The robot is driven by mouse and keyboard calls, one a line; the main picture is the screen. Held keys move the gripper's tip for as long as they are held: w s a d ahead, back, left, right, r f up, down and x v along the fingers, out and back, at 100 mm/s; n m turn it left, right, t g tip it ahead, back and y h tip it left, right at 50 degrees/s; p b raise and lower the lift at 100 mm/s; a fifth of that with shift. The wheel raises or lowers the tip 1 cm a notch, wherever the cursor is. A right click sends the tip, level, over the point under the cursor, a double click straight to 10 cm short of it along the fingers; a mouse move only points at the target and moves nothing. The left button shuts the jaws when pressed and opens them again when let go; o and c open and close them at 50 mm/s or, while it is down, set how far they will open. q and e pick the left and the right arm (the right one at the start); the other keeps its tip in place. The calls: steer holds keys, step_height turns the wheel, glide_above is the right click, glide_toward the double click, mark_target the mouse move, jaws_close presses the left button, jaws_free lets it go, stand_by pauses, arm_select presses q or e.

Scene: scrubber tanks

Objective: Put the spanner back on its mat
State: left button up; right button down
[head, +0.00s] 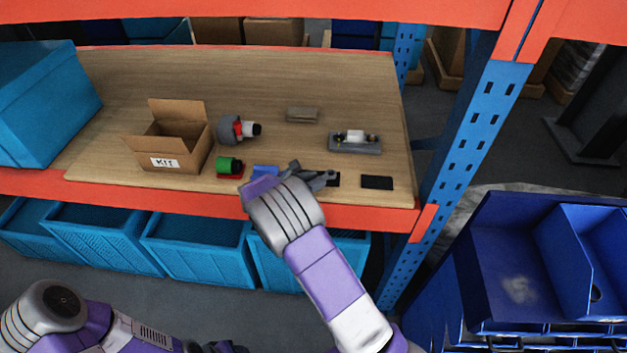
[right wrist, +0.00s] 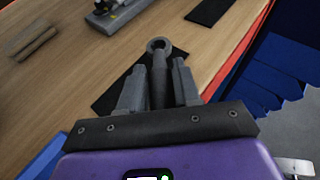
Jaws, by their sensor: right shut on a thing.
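The grey spanner (right wrist: 158,62) is upright in the right wrist view, its ring end pointing away from my right gripper (right wrist: 158,82). The two fingers are shut on its shaft. In the head view my right gripper (head: 312,174) is low over the front of the wooden shelf, and its hand hides part of the spanner. A black mat (right wrist: 112,98) lies beneath the spanner and fingers; its end shows in the head view (head: 334,180). I cannot tell whether the spanner touches it. Another bare black mat (head: 377,182) lies to the right. My left gripper is not in view.
Left of my right gripper are a blue mat (head: 264,170), a green-ended part (head: 229,165) on red, and an open KIT box (head: 173,148). Behind are a red-and-grey part (head: 237,128), a grey-brown block (head: 302,115) and a grey fixture (head: 354,145). A blue upright (head: 463,125) bounds the right.

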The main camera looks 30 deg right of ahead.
steer(key=shift+f+b, duration=0.35)
steer(key=shift+f, duration=0.25)
steer(key=c, duration=0.7)
jaws_free()
steer(key=shift+a, duration=0.1)
steer(key=v, duration=0.7)
steer(key=shift+s+a+r+p, duration=0.1)
steer(key=shift+a+p, duration=0.05)
steer(key=shift+p, duration=0.25)
